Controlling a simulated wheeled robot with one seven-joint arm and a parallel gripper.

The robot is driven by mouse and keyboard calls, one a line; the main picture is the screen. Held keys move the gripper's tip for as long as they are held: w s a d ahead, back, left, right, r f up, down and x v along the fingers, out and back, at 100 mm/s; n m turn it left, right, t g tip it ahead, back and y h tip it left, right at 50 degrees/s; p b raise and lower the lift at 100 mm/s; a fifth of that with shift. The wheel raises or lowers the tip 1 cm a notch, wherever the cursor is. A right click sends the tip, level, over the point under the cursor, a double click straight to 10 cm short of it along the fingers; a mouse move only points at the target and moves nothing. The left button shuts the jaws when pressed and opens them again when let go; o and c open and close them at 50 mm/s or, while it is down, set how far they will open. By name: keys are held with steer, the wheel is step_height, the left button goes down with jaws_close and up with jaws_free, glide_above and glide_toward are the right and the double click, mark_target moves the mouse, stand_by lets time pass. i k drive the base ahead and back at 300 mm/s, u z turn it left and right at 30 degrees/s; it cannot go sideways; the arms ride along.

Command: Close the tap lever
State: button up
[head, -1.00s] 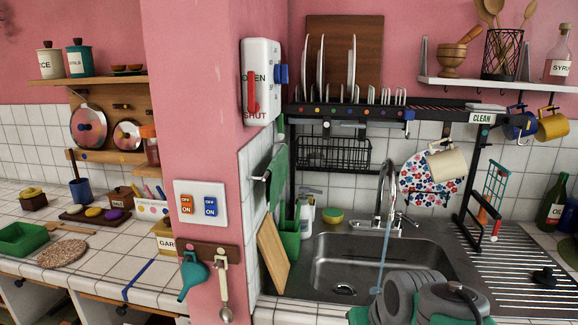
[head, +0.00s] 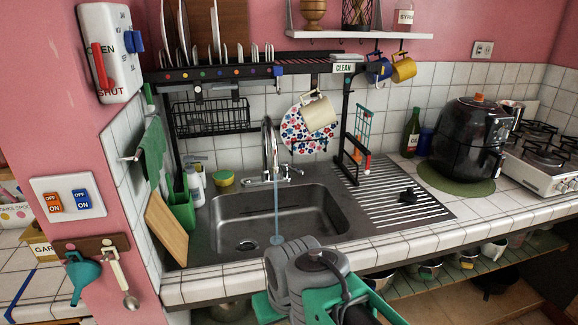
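The chrome tap (head: 269,148) stands behind the sink, and a stream of water (head: 277,215) runs from its spout into the basin. Small chrome handles (head: 286,171) sit at its base. I cannot tell their exact setting. On the pink pillar at the upper left is a white box (head: 117,45) marked OPEN above SHUT. It has a red lever (head: 103,67) between the words and a blue knob at its right side. My grey and teal arm shows at the bottom centre, in front of the sink. My gripper's fingers are not visible.
The metal sink (head: 330,200) has a ribbed drainboard to its right. A dish rack (head: 230,70) hangs above, with a hanging patterned cloth and mugs. A wooden board (head: 167,228) and green caddy stand at the sink's left. A black air fryer (head: 468,140) is farther right.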

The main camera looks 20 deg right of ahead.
mark_target(284, 165)
steer(key=z, duration=0.05)
steer(key=k, duration=0.5)
steer(key=z, duration=1.4)
steer(key=i, duration=1.05)
steer(key=u, duration=2.2)
